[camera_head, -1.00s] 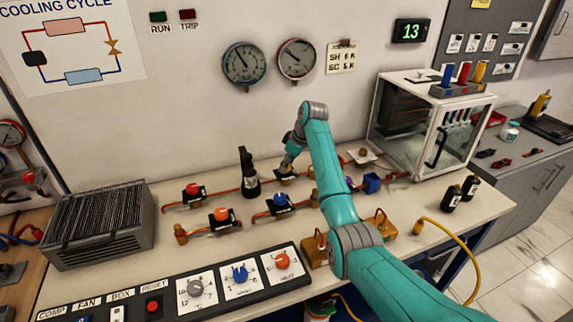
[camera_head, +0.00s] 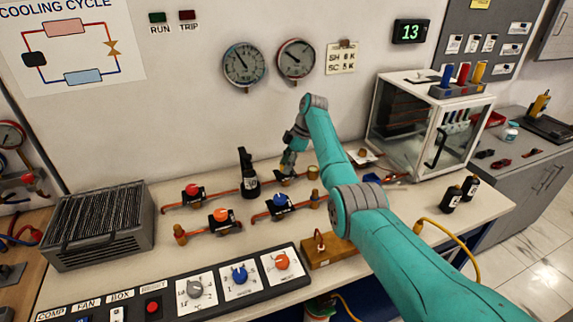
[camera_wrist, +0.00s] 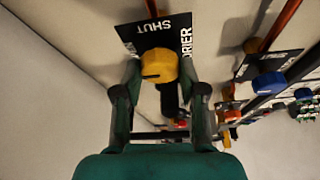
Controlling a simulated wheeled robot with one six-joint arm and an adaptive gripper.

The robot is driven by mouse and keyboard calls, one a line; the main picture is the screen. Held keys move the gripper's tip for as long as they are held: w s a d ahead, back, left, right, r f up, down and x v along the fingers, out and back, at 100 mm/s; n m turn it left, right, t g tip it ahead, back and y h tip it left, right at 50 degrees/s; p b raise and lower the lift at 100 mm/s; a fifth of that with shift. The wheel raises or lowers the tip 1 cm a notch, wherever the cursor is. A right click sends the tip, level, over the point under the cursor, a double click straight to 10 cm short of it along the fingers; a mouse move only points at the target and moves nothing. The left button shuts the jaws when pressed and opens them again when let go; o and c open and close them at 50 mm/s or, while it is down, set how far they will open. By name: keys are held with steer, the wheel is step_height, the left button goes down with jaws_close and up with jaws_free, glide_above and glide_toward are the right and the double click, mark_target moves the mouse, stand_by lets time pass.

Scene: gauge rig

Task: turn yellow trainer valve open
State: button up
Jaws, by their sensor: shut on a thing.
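The yellow valve knob (camera_wrist: 158,66) shows in the wrist view between the two fingers of my gripper (camera_wrist: 158,92). The fingers are closed around its sides. A dark line runs across the left part of the knob's face.
A red-knobbed valve (camera_head: 192,190), an orange-knobbed valve (camera_head: 221,215) and a blue-knobbed valve (camera_head: 280,201) sit on copper pipes nearby. A black bottle-shaped part (camera_head: 248,173) stands just left of my gripper. A glass-fronted box (camera_head: 430,130) stands to the right.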

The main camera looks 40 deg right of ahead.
stand_by(0.5)
steer(key=o, duration=1.1)
steer(key=shift+o, duration=0.2)
steer(key=v, duration=1.2)
